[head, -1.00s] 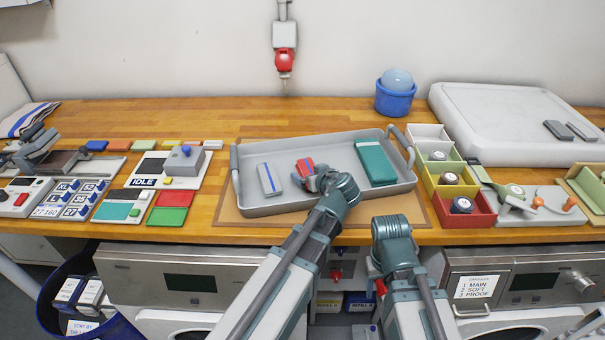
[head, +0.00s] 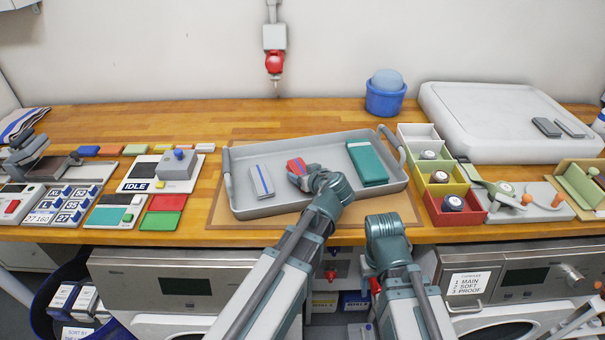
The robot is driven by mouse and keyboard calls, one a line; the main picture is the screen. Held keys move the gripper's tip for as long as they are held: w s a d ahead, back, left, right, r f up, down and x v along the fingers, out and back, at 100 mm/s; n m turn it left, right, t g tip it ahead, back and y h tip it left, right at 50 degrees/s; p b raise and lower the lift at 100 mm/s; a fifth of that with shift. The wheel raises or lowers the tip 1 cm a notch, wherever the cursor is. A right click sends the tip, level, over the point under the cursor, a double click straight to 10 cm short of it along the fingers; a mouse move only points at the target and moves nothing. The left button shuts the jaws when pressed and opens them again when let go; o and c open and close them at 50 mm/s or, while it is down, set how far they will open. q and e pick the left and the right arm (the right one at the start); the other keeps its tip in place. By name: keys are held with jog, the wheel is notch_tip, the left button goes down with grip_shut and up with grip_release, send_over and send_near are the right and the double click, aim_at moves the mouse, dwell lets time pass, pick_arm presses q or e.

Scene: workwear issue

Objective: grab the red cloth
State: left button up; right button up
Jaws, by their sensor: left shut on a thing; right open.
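I cannot tell whether the cloth is clear of the tray floor. My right arm stands in front of the counter's front edge, and its gripper (head: 385,228) is open and empty, its fingers mostly hidden behind its wrist.
Coloured bins (head: 440,190) stand close to the tray's right. Labelled panels (head: 150,185) lie to its left. Bare counter lies behind the tray.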

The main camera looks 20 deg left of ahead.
pick_arm(q)
notch_tip(320, 180, up, 10)
jog(key=p, duration=0.9)
jog(key=shift+f, duration=0.2)
jog(key=shift+f, duration=0.1)
